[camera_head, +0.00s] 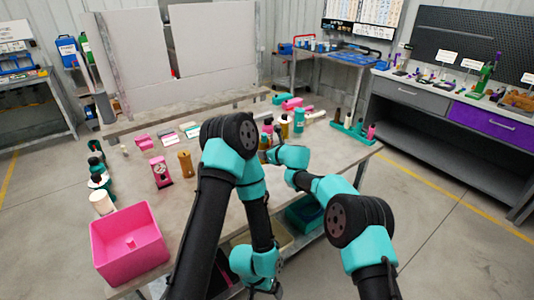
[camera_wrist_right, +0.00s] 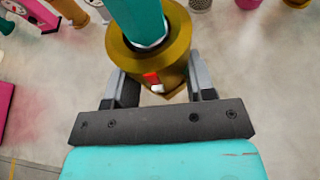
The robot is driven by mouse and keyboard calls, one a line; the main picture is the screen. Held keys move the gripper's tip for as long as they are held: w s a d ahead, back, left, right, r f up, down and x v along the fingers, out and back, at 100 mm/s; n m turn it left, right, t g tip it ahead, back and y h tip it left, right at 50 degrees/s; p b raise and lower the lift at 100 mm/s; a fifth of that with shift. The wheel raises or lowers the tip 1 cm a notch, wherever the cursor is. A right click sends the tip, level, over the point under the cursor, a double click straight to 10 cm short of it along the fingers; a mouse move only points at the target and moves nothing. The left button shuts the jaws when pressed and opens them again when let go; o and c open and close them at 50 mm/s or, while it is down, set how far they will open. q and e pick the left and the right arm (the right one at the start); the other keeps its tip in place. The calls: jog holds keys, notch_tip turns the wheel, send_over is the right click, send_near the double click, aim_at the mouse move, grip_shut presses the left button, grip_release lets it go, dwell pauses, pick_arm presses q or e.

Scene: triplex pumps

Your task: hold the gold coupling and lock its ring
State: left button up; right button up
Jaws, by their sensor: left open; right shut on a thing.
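The gold coupling (camera_wrist_right: 150,55) fills the top middle of the right wrist view. A teal cylinder (camera_wrist_right: 140,18) with a pale ring at its base rises from it. A red mark (camera_wrist_right: 151,78) sits on its near side, with a small white piece just below. My right gripper (camera_wrist_right: 160,88) is shut on the gold coupling, one finger on each side. In the head view the right gripper and the coupling are mostly hidden by my arms. My left gripper (camera_head: 277,291) is low at the front, small and partly hidden; it is open, clear of the coupling.
A pink bin (camera_head: 128,243) stands at the table's front left. A pink pump block (camera_head: 160,171) and a gold-brown bottle (camera_head: 186,164) stand behind it. A teal bottle (camera_head: 299,121) and a green rack (camera_head: 352,130) are at the back right.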

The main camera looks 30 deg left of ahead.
jog(key=shift+f, duration=4.9)
dwell(0.5)
dwell(0.4)
